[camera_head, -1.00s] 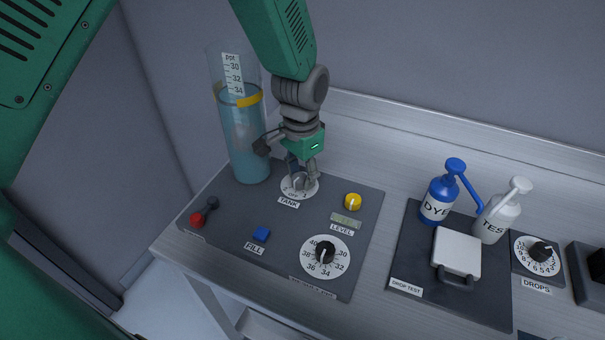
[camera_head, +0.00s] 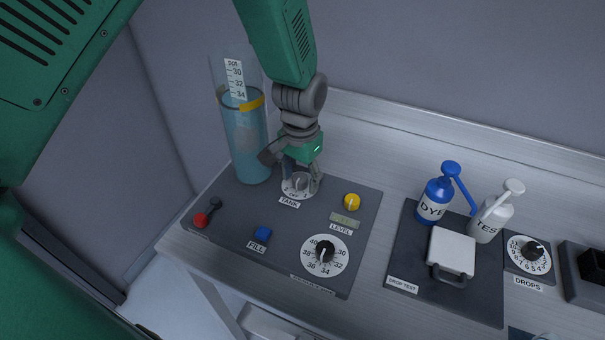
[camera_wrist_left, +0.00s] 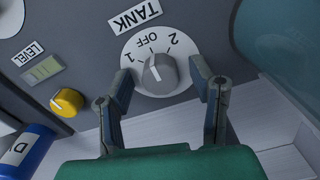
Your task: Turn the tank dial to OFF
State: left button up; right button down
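The tank dial (camera_head: 300,183) is a grey knob on a white disc, on the dark panel in front of the clear cylinder. In the left wrist view the dial (camera_wrist_left: 160,73) shows the marks 1, OFF and 2. My left gripper (camera_head: 301,182) reaches down over the dial. In the left wrist view its two fingers (camera_wrist_left: 162,76) stand open on either side of the knob, with visible gaps to it. My right gripper is not in view.
The tall water-filled cylinder (camera_head: 250,150) stands close behind left of the gripper. Bottles (camera_head: 436,198) stand right.

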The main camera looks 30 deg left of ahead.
aim_at(301, 177)
pick_arm(q)
jog(key=shift+r, duration=0.1)
jog(key=shift+w+r, duration=0.2)
jog(key=shift+r, duration=0.25)
notch_tip(301, 177, up, 11)
dwell(0.5)
jog(key=shift+s+f, duration=0.1)
jog(key=shift+s, duration=0.05)
